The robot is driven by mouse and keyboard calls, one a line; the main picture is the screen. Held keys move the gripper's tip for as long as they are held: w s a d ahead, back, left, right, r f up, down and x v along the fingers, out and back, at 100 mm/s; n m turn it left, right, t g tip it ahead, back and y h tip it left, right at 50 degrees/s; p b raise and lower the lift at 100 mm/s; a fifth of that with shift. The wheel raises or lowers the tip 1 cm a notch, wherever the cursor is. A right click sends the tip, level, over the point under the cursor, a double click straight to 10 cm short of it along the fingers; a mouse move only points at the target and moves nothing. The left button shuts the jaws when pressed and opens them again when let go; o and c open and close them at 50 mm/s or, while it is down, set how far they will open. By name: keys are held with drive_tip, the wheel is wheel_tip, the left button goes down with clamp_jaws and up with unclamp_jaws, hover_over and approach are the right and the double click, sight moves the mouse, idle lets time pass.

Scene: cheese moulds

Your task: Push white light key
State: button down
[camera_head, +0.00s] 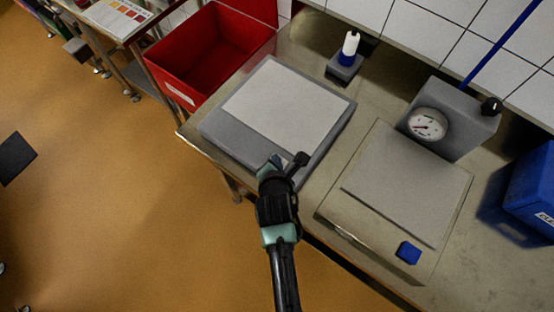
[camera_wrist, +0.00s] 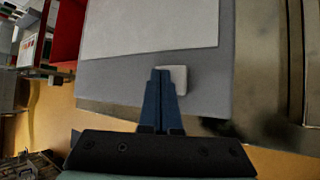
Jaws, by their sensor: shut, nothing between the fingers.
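The white light key (camera_wrist: 178,77) is a small pale rounded square on the grey front strip of a flat light panel (camera_head: 225,132). In the wrist view the panel's grey strip (camera_wrist: 120,75) and its large white face show behind the key. My gripper (camera_wrist: 160,73) is shut and empty, its blue fingertips overlapping the key's left and lower part. I cannot tell whether they touch it. In the head view my gripper (camera_head: 273,160) is over the panel's front edge, and the key is mostly hidden beside it.
Right of the panel stands a flat device with a grey plate (camera_head: 405,185) and a blue key (camera_head: 408,252). Behind it is a grey box with a dial (camera_head: 428,125). A red crate (camera_head: 205,55) stands left, a white-and-blue bottle (camera_head: 349,48) behind, a blue bin (camera_head: 530,185) far right.

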drive_tip(key=shift+r+p, duration=0.55)
drive_tip(key=shift+r, duration=0.1)
wheel_tip(320, 180, up, 6)
drive_tip(key=p, duration=0.6)
idle(0.4)
